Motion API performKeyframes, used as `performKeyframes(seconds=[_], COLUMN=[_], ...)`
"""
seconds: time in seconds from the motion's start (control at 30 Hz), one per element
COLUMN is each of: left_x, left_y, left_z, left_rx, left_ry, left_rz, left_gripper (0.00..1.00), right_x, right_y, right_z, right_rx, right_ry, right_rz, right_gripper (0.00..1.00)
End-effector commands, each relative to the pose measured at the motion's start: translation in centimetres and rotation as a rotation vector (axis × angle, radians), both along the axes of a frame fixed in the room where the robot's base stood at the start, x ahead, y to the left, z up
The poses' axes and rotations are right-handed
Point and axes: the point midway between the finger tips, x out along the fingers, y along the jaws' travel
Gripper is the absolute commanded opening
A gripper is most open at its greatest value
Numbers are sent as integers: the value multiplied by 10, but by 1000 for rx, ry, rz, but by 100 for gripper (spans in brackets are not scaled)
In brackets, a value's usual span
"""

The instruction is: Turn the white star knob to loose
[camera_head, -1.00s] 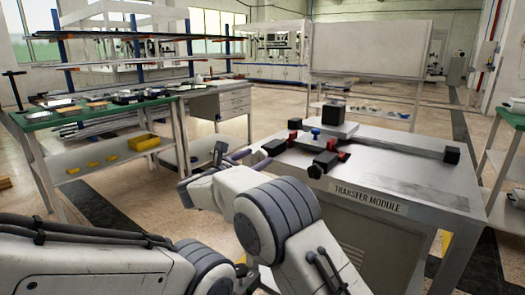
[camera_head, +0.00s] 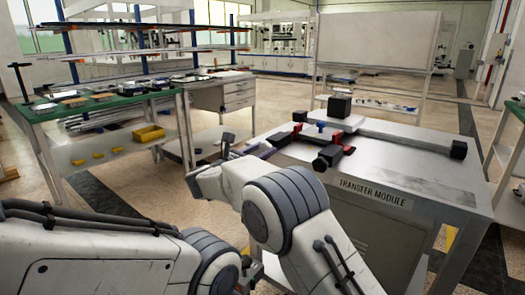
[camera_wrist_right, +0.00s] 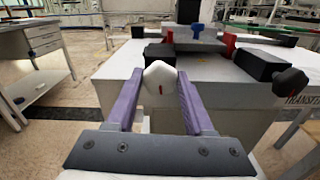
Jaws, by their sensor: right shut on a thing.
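The white star knob (camera_wrist_right: 160,76) is in the middle of the right wrist view, with a small red mark on its face. It sits in front of a black block (camera_wrist_right: 160,52) at the near edge of the grey transfer module (camera_wrist_right: 115,70). My right gripper (camera_wrist_right: 160,88) has its two purple fingers on either side of the knob, shut on it. In the head view, my right gripper (camera_head: 250,152) is at the module's left edge, and I cannot make out the knob there.
The module top carries a blue knob (camera_head: 320,126), red pieces (camera_head: 336,135), a black cube (camera_head: 339,107) and a black knob (camera_head: 321,163). A green-topped table (camera_head: 95,108) with a yellow bin (camera_head: 148,133) stands at left. Floor between is clear.

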Motion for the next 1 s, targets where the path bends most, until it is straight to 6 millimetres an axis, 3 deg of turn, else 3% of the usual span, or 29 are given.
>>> performKeyframes(seconds=[0.47,1.0], left_x=[0,0], left_y=[0,0], left_z=[9,39], left_rx=[0,0], left_ry=[0,0], left_rz=[0,0], left_gripper=[50,50], right_x=[-2,-2], right_y=[1,1], right_z=[0,1], right_rx=[-314,-730], right_ry=[231,535], right_rz=[-5,-3], right_gripper=[0,0])
